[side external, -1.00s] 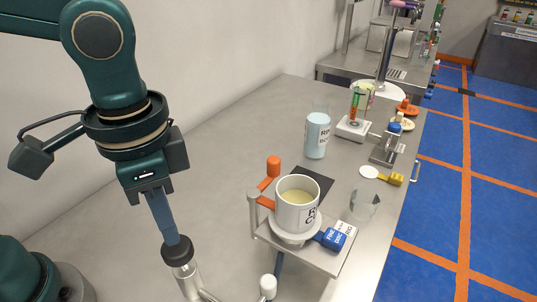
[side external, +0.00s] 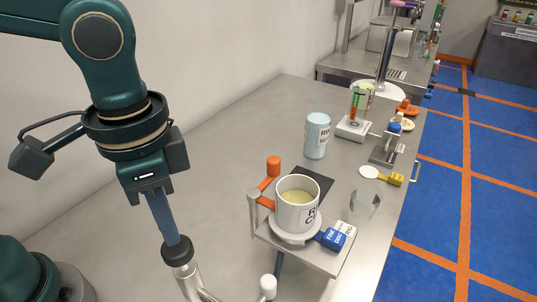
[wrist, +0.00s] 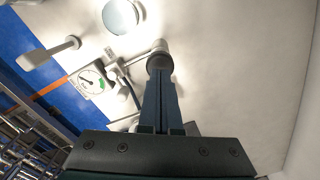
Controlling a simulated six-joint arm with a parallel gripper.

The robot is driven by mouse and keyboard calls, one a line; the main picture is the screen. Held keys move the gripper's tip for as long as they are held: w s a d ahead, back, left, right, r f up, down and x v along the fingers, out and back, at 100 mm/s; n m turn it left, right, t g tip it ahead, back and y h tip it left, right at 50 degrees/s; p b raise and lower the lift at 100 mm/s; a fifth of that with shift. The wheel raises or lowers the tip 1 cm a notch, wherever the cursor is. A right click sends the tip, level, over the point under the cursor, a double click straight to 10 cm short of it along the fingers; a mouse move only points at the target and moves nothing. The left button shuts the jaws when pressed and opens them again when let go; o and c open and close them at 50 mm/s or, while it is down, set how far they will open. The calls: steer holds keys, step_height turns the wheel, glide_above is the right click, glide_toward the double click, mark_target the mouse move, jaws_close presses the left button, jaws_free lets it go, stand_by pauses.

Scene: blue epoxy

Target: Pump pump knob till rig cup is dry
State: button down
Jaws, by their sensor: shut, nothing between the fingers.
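The pump knob (side external: 177,251) is a dark cap on top of a metal pump column at the lower left. My gripper (side external: 174,237) points down with its blue fingers shut, their tips at the top of the knob. In the wrist view, my shut fingers (wrist: 160,72) reach to the knob (wrist: 159,61), with nothing between them. The rig cup (side external: 296,213) is white with partly readable black lettering. It stands upright on a small raised metal platform and holds pale yellow liquid. The fingers partly hide the knob's top.
An orange-topped lever (side external: 273,167) stands behind the cup. Blue and white labelled blocks (side external: 335,237) sit at the platform's right. The bench left of the bottle is clear.

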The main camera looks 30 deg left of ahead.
steer(key=shift+f, duration=1.3)
stand_by(1.6)
